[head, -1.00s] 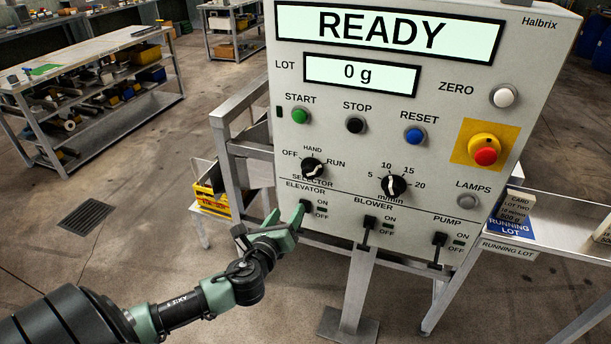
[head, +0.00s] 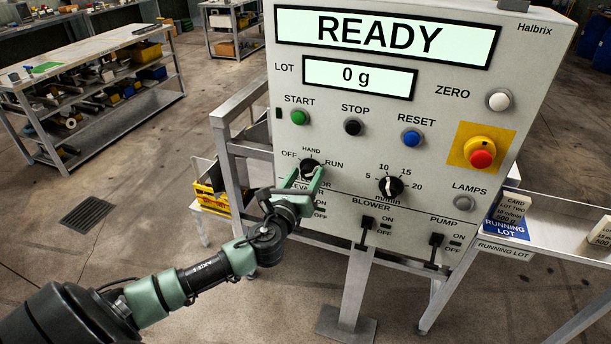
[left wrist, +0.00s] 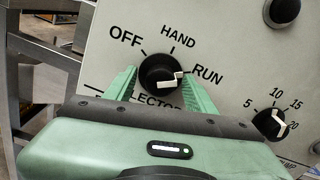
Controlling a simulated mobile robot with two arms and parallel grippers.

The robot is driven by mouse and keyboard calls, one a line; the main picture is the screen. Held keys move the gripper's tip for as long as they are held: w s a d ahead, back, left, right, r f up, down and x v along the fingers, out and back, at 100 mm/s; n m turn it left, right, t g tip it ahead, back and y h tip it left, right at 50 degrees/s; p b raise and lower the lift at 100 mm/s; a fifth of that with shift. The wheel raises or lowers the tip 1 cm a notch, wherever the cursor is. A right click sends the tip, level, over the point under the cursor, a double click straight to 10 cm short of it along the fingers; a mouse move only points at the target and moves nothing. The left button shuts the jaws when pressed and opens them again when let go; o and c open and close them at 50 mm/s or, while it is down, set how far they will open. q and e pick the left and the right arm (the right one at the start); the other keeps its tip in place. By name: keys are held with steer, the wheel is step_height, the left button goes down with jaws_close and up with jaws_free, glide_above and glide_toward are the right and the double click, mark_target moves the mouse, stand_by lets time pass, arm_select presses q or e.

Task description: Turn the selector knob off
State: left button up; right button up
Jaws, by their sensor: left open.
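The selector knob (head: 311,166) is a black round knob with a white pointer on the grey control panel (head: 350,110). It also shows in the left wrist view (left wrist: 158,70), where its white pointer is turned toward RUN; OFF is at the upper left and HAND above. My left gripper (head: 305,178) is open at the knob. In the left wrist view its green fingers (left wrist: 160,78) stand on either side of the knob, and I cannot tell whether they touch it. The fingers and palm partly hide the SELECTOR label. My right gripper is not in view.
Start (head: 299,118), stop (head: 352,128) and reset (head: 411,138) buttons sit above. Blower (head: 366,224) and pump (head: 436,240) switches are below. A red emergency button (head: 481,158) is at the right.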

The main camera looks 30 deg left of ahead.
arm_select(q)
jaws_close()
